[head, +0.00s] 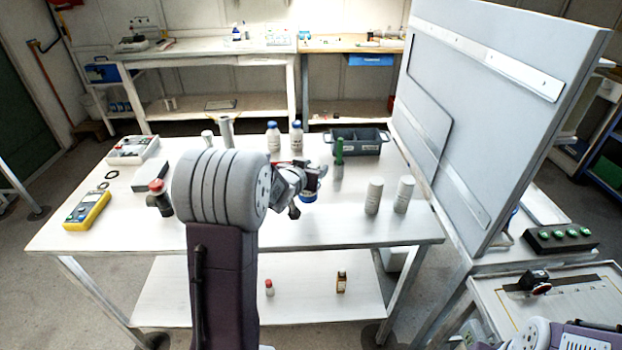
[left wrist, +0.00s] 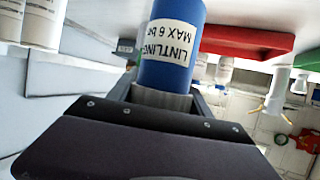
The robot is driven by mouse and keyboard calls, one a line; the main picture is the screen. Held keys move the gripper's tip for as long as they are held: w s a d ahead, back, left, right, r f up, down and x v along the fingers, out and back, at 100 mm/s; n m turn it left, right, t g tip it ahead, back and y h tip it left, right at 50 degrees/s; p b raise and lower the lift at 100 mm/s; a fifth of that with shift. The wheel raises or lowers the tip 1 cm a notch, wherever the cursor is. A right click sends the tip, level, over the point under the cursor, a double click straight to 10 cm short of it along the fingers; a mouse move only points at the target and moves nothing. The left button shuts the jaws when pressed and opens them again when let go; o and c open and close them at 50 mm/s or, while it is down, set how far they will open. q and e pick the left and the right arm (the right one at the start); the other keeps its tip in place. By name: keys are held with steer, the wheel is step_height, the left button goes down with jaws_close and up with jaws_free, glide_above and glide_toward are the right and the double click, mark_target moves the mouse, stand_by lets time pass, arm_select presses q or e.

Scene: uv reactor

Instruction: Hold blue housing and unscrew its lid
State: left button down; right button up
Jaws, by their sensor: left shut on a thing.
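The blue housing (left wrist: 172,40) is a cylinder with a white printed label in the left wrist view. A pale ribbed part shows at its near end, between the jaws; I cannot tell whether this is its lid. My left gripper (left wrist: 165,98) is shut on the housing. In the head view my left gripper (head: 312,178) is over the middle of the white table, and a little of the blue housing (head: 308,197) shows below it. My arm and gripper hide the rest. My right gripper is not in view; only part of my right arm shows at the bottom right.
White cylinders (head: 373,195) stand right of the gripper, with a green-topped item (head: 339,150) and dark divided bin (head: 370,147) behind. Two blue-capped bottles (head: 273,137) stand at the back. A yellow meter (head: 87,211) lies left. A large grey panel (head: 480,100) bounds the right.

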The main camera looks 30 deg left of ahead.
arm_select(q)
steer(key=shift+f, duration=0.35)
step_height(320, 180, down, 3)
steer(key=shift+d+f+b, duration=0.1)
steer(key=shift+b, duration=0.65)
steer(key=shift+f, duration=0.1)
steer(key=shift+c, duration=2.3)
jaws_free()
